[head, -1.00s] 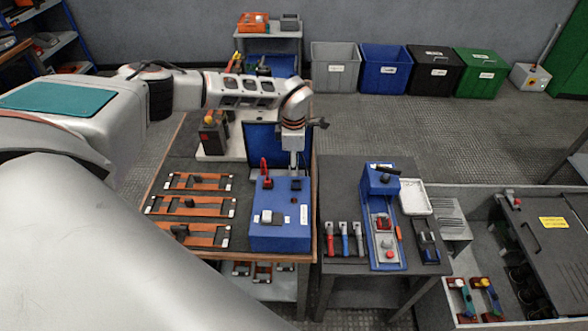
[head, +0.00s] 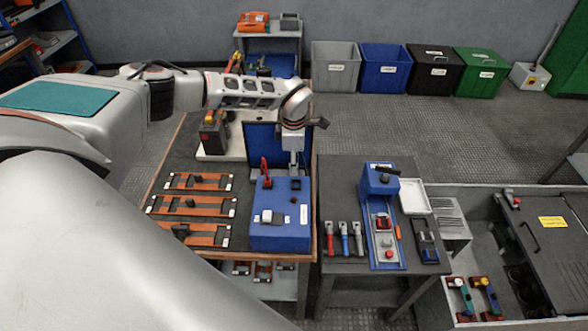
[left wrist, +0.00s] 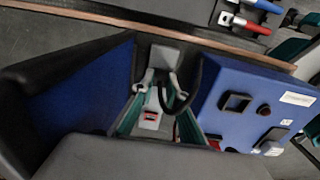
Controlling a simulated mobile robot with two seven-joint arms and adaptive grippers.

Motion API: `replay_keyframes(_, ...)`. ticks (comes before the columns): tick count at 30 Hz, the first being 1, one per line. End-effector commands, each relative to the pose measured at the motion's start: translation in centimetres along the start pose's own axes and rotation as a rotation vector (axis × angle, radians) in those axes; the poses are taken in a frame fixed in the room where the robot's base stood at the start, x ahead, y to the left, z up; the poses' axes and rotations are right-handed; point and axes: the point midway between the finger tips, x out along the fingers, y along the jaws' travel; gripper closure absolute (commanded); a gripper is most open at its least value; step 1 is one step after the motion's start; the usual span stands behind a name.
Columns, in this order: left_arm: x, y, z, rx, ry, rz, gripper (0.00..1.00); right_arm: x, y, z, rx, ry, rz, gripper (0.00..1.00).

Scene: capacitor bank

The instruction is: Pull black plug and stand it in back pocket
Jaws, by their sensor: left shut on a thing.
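The blue box (head: 281,228) stands near the right edge of the dark bench, with a red lever and small dark fittings on top. A square black-rimmed fitting (left wrist: 237,102) shows on its face in the left wrist view. My left gripper (head: 296,170) points down at the box's back edge. A black-rimmed blue panel (head: 261,141) stands behind the box. I cannot tell which part is the back pocket. My right gripper is not in view.
Several orange-brown bars (head: 197,206) lie left of the box. A second table (head: 345,185) to the right carries a blue fixture (head: 381,185), handled tools and a white tray (head: 412,196). Several bins line the back wall.

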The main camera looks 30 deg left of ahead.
Motion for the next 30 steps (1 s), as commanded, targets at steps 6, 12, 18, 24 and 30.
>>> replay_keyframes(6, -0.6, 0.0, 0.0, 0.0, -0.001, 0.001, 1.0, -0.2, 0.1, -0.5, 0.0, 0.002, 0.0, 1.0)
replay_keyframes(12, -1.3, 0.0, 0.0, 0.0, -0.001, 0.001, 1.0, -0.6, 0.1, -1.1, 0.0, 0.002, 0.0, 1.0)
replay_keyframes(18, -2.0, 0.0, 0.0, 0.0, -0.001, 0.001, 1.0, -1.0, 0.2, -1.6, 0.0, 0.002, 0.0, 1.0)
replay_keyframes(24, -2.7, 0.0, 0.0, 0.0, 0.0, 0.0, 1.0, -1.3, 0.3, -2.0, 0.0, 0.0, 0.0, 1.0)
replay_keyframes(30, -3.4, 0.0, 0.0, -0.001, 0.0, 0.0, 1.0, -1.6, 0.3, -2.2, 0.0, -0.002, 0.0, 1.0)
